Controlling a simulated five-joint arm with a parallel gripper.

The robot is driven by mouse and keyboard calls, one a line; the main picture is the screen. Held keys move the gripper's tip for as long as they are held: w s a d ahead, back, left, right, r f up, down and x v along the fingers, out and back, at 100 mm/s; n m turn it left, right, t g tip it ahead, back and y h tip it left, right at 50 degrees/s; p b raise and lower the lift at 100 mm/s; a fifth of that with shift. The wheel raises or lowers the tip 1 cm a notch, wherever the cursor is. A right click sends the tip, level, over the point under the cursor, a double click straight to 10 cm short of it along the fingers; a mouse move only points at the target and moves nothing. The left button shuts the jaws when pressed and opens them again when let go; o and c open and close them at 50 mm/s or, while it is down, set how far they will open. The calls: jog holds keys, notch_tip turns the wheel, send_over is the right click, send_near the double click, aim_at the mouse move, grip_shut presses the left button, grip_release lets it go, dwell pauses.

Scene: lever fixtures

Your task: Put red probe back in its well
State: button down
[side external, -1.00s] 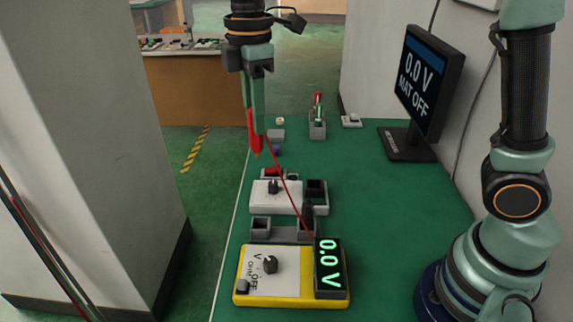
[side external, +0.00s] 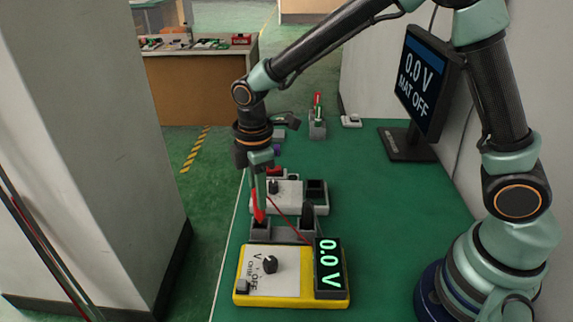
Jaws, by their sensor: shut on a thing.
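The red probe (side external: 259,208) is upright in my gripper (side external: 260,197), which is shut on it. The probe's lower end is at the left well (side external: 260,228) of the grey two-well holder (side external: 283,233), behind the yellow meter. I cannot tell how far the tip is inside the well. A red wire runs from the probe to the meter. The black probe (side external: 307,214) stands in the right well. The yellow meter (side external: 243,298) has a dial (side external: 270,264) and a display (side external: 328,265) reading 0.0 V.
A white box with a knob and dark sockets (side external: 316,196) stands just behind the holder. A grey cup with coloured tools (side external: 317,127) is farther back. A monitor (side external: 421,85) reads "0.0 V MAT OFF". The green bench is clear at right.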

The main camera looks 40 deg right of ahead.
aim_at(260, 215)
jog(key=shift+f, duration=1.5)
jog(key=shift+f, duration=0.1)
jog(key=c, duration=0.7)
grip_release()
